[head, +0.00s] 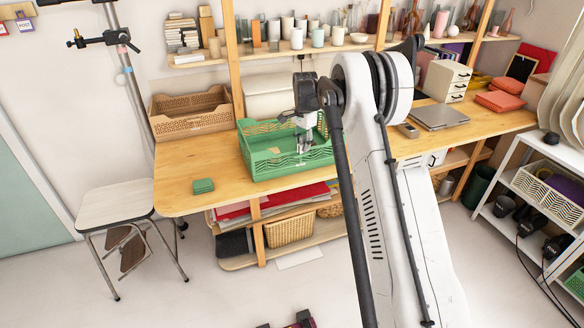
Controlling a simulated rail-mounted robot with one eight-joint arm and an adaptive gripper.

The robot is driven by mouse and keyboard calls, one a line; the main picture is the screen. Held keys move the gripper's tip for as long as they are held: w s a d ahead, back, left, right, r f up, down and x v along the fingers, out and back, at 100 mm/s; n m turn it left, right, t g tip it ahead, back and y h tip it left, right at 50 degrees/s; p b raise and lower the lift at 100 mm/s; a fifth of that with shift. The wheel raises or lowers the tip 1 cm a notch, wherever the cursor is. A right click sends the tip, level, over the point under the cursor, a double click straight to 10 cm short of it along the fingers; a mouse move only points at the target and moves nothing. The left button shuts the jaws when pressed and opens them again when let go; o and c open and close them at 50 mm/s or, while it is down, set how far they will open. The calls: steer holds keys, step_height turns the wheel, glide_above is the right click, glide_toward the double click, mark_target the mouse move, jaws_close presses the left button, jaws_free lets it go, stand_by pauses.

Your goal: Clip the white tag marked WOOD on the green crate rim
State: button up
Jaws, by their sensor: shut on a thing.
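The green crate (290,169) stands on the wooden worktop, an open basket with slotted walls. My gripper (303,147) points down over the crate, in front of its far inside. It is shut on what looks like the white tag, but the tag is too small and too blended with the pale fingers to make out. The lettering WOOD cannot be read. I cannot tell whether the tag touches the rim.
A brown crate (190,122) stands behind to the left on the worktop (180,167). A small green block (203,186) lies left of the green crate. A laptop (439,116) and white drawers (446,80) are on the right. A stool (112,205) stands left.

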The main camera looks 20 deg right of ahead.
steer(key=w+d+r+m+p, duration=0.2)
steer(key=w+d+r+m, duration=0.3)
steer(key=d, duration=0.3)
steer(key=shift+s+a+f+b, duration=0.15)
steer(key=shift+f+b, duration=0.15)
steer(key=shift+f, duration=0.7)
steer(key=shift+s+f+b, duration=0.2)
steer(key=shift+f+b, duration=0.1)
steer(key=shift+f, duration=0.65)
steer(key=shift+s+a+f+b, duration=0.15)
steer(key=shift+f+b, duration=0.15)
steer(key=shift+f, duration=0.7)
steer(key=shift+f+b, duration=0.15)
steer(key=shift+b, duration=0.65)
steer(key=shift+f+b, duration=0.95)
steer(key=shift+f, duration=0.3)
stand_by(2.2)
